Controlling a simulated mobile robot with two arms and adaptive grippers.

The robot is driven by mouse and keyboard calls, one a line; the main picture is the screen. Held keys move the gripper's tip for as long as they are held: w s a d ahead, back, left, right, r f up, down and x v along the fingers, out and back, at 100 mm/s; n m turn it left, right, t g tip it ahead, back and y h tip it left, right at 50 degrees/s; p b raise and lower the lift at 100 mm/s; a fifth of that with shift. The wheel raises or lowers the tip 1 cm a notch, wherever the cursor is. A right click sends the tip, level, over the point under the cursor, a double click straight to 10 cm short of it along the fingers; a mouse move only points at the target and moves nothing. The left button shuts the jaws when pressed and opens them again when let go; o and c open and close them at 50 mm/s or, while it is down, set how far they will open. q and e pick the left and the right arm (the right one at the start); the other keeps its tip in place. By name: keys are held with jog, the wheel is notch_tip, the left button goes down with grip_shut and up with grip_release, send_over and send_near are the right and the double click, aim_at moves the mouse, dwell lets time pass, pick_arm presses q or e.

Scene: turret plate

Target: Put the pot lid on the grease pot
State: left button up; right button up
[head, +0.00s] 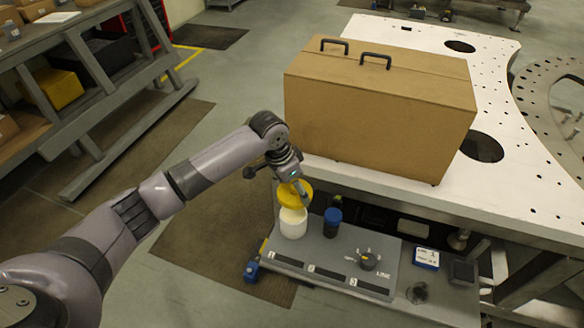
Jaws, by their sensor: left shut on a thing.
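The yellow pot lid (291,197) is in my left gripper (297,186), which is shut on it. The lid looks tilted and is directly over the white grease pot (293,225), covering part of its opening from this view. I cannot tell whether lid and pot touch. The pot stands upright on the left end of a grey panel. The gripper's fingertips are partly hidden by the wrist and lid. My right gripper is not in view.
A dark jar with a blue cap (332,221) stands just right of the pot. A dial knob (368,261) sits on the grey panel (318,252). A large brown case (380,115) rests on the white plate (497,210) behind. A blue-and-white box (426,259) lies to the right.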

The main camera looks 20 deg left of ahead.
aim_at(294, 192)
pick_arm(q)
jog(key=shift+w+d+m+p, duration=0.1)
jog(key=shift+m+p, duration=0.3)
jog(key=shift+w+f, duration=0.1)
jog(key=shift+f, duration=0.2)
jog(key=shift+w+a+f+m, duration=0.1)
jog(key=shift+a+f+m, duration=0.15)
jog(key=shift+f+m, duration=0.05)
jog(key=shift+a+f, duration=0.1)
jog(key=shift+f, duration=0.15)
jog(key=shift+f+b, duration=0.75)
jog(key=shift+b, duration=0.05)
notch_tip(294, 192, down, 4)
jog(key=b, duration=0.4)
jog(key=shift+w+r, duration=0.1)
jog(key=shift+f, duration=0.65)
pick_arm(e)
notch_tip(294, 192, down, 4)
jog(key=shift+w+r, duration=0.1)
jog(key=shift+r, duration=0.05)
